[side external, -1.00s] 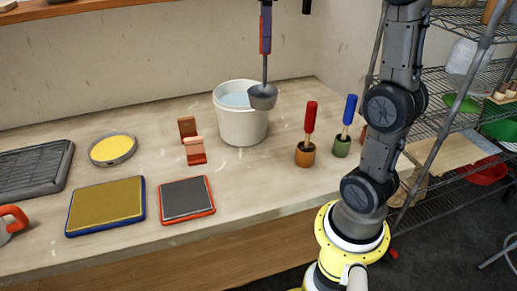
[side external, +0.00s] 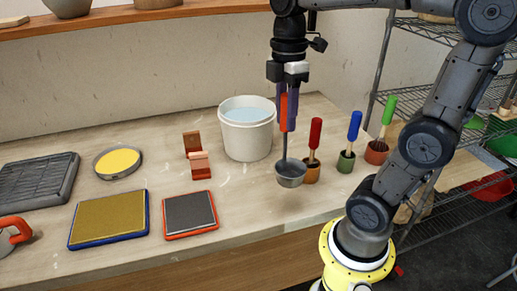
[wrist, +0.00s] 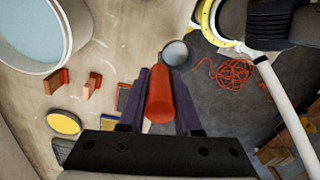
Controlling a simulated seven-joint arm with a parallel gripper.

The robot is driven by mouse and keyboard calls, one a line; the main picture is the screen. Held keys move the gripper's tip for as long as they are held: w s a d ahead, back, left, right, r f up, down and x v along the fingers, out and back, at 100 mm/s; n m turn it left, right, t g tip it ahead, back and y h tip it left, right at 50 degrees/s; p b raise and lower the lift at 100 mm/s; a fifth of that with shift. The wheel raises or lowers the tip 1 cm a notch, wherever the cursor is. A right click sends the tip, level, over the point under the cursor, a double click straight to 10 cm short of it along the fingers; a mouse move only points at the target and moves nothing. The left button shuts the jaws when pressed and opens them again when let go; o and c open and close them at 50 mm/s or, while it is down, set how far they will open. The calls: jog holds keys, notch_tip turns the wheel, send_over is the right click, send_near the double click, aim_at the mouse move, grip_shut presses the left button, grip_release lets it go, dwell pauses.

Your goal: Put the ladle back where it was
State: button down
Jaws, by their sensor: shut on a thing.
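The ladle has a red-orange handle (side external: 284,112) and a grey metal bowl (side external: 291,175). My gripper (side external: 288,122), with purple fingers, is shut on the handle. The ladle hangs nearly upright, its bowl in front of and right of the white bucket (side external: 247,142). In the wrist view the handle (wrist: 160,95) lies between my fingers (wrist: 160,100), and the grey bowl (wrist: 177,54) shows beyond it near the table's edge. Whether the bowl touches the table is hard to tell; it seems held above it.
Pots holding red-handled (side external: 315,134), blue-handled (side external: 354,127) and green-handled (side external: 388,110) tools stand right of the ladle. The bucket holds pale blue liquid (side external: 247,115). Wooden blocks (side external: 199,166) and a grey pad (side external: 190,212) lie left. A wire shelf (side external: 440,110) stands right.

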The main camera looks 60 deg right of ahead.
jog(key=w+d+f, duration=0.1)
jog(key=w+f, duration=0.6)
jog(key=f, duration=0.3)
jog(key=shift+w+d, duration=0.3)
jog(key=shift+f, duration=0.2)
jog(key=c, duration=0.6)
grip_release()
jog(key=shift+f, duration=0.1)
